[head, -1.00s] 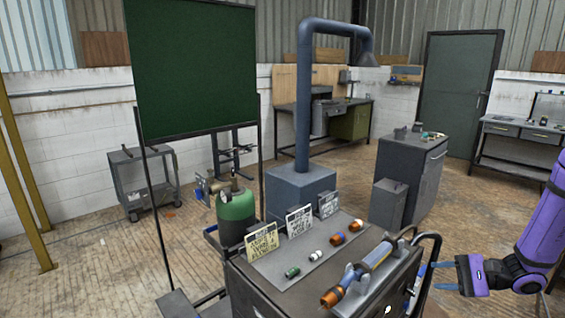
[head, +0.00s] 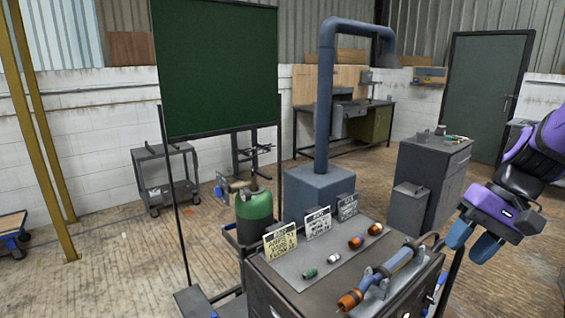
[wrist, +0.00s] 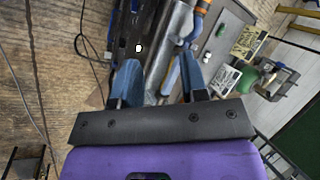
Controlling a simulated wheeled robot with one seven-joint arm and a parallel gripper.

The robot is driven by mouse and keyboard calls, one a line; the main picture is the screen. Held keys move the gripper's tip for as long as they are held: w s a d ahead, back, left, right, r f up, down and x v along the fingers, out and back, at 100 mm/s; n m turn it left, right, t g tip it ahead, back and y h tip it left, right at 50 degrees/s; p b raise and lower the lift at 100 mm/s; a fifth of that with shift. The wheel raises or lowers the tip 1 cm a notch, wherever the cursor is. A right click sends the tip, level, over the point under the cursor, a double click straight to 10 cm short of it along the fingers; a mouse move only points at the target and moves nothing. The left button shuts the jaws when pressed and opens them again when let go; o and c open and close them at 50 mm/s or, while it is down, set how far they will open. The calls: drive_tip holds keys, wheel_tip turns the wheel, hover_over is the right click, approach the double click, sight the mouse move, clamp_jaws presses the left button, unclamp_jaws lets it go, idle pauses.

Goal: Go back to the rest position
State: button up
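My gripper (head: 472,241) is at the right of the head view, a purple arm end with two blue fingers pointing down. The fingers are apart with nothing between them, as the wrist view (wrist: 160,82) also shows. It is held to the right of the dark cart (head: 330,285), apart from the torch-like tool. That tool (head: 385,270), blue-grey with an orange end, lies in a cradle on the cart's top. Several small fittings, such as the orange one (head: 355,242) and the green one (head: 310,273), stand beside it.
Three sign cards (head: 318,222) stand along the cart's back edge. A green gas cylinder (head: 254,212) and a dark green board (head: 215,68) stand to the left. A grey cabinet (head: 432,180) stands behind my gripper. The wooden floor at left is mostly clear.

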drive_tip(key=s+a+r+n+t+h, duration=0.1)
drive_tip(key=s+r+n+t+h, duration=0.2)
drive_tip(key=s+r, duration=0.7)
drive_tip(key=t+h, duration=0.2)
drive_tip(key=shift+a+t, duration=0.15)
drive_tip(key=shift+t, duration=0.25)
drive_tip(key=shift+a, duration=0.1)
